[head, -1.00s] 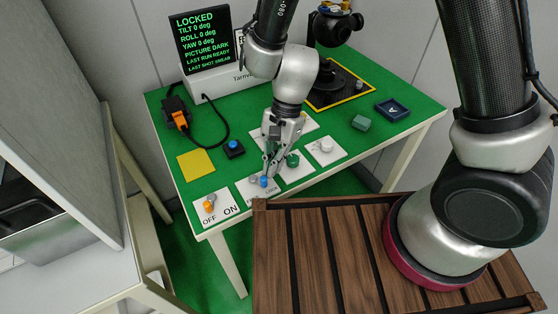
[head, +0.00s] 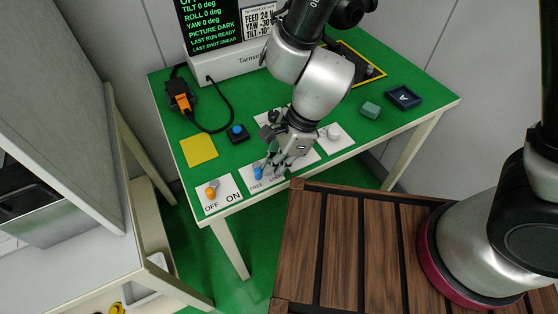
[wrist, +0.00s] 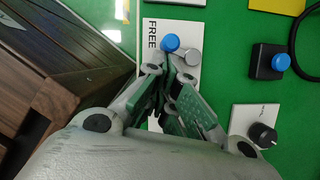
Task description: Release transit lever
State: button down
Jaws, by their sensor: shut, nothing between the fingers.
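The transit lever has a blue knob (head: 258,173) and stands on a white plate (head: 260,186) marked FREE and LOCK. In the wrist view the blue knob (wrist: 170,43) is beside the FREE lettering, with a silver round part (wrist: 187,60) next to it on the side away from that end. My gripper (head: 275,163) is shut and empty, low over the plate on the LOCK side of the blue knob. Its fingertips (wrist: 172,68) are close to the silver part; whether they touch it I cannot tell. The LOCK end is partly hidden by my gripper.
An orange-knobbed OFF/ON switch (head: 211,191) is left of the lever plate. Behind are a blue button (head: 237,132), a yellow square (head: 199,150) and a screen (head: 208,24), its top line cut off. A white-knobbed plate (head: 334,136) is to the right. A slatted wooden surface (head: 340,245) is in front.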

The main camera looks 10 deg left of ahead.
jog(key=shift+w+a, duration=0.5)
jog(key=shift+w, duration=0.15)
